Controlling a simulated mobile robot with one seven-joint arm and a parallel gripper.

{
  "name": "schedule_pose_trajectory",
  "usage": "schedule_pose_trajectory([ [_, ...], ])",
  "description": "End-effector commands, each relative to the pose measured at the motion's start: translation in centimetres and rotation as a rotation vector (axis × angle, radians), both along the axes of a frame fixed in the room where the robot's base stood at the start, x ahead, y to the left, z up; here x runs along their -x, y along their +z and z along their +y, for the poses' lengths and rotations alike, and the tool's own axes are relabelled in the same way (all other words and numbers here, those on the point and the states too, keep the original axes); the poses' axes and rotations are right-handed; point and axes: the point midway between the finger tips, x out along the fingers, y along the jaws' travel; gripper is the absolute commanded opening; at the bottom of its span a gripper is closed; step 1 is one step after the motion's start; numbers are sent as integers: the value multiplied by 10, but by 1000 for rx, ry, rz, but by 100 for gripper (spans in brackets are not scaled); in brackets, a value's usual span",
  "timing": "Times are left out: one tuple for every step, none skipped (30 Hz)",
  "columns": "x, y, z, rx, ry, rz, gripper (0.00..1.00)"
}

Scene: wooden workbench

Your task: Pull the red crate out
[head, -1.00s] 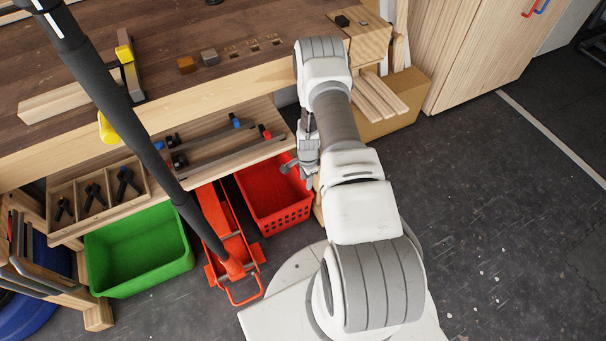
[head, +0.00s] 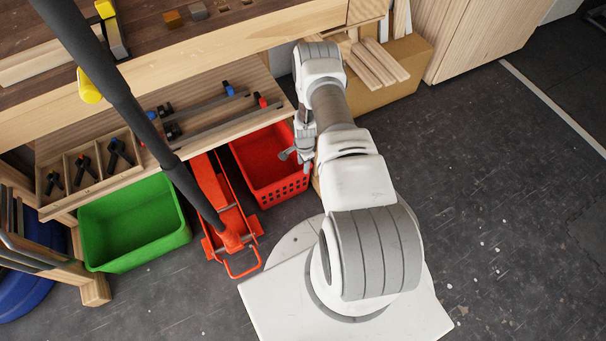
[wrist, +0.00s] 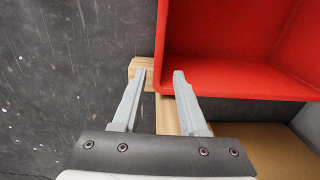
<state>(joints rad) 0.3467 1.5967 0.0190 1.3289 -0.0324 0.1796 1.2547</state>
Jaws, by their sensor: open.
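The red crate (head: 285,194) sits on the floor under the workbench's lower shelf, its perforated front wall facing out. Its back part is hidden by the shelf. My gripper (head: 294,157) is open and empty at the crate's right side in the head view, partly hidden by my arm. In the wrist view, the red crate (wrist: 230,76) fills the upper right. My gripper's fingertips (wrist: 160,73) lie on either side of the line of a crate edge near its corner. The right fingertip overlaps the crate in the picture. I cannot tell whether either finger touches it.
A red floor jack (head: 229,235) stands close to the crate's left, with a green crate (head: 140,262) beyond. The lower shelf (head: 222,122) overhangs them. A cardboard box (head: 395,84) stands behind my arm. The floor at right (head: 500,230) is clear.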

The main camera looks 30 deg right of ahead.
Motion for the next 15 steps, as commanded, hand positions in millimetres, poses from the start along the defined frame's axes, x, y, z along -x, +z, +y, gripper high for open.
schedule_pose_trajectory([
  [0, -16, 0, -1, -1, 1, 42],
  [0, -21, 0, -1, -2, 0, 42],
  [0, -29, 0, -1, -1, 1, 42],
  [0, -34, 0, -1, -1, 1, 42],
  [-1, -38, 0, -1, 0, 1, 42],
  [-1, -44, 0, -1, 0, 1, 42],
  [-1, -48, 0, -1, -1, 2, 42],
  [-1, -51, 0, -1, -1, 1, 42],
  [-2, -54, 0, -1, -2, 1, 42],
  [-2, -57, 0, -1, -2, 1, 42],
  [-2, -59, 0, -1, -1, 1, 42],
  [-2, -61, 0, 0, -1, 1, 42],
  [-2, -62, 0, 0, -1, 0, 42],
  [-2, -63, 0, 0, 0, 0, 42],
  [-2, -64, 0, 0, 0, 0, 42],
])
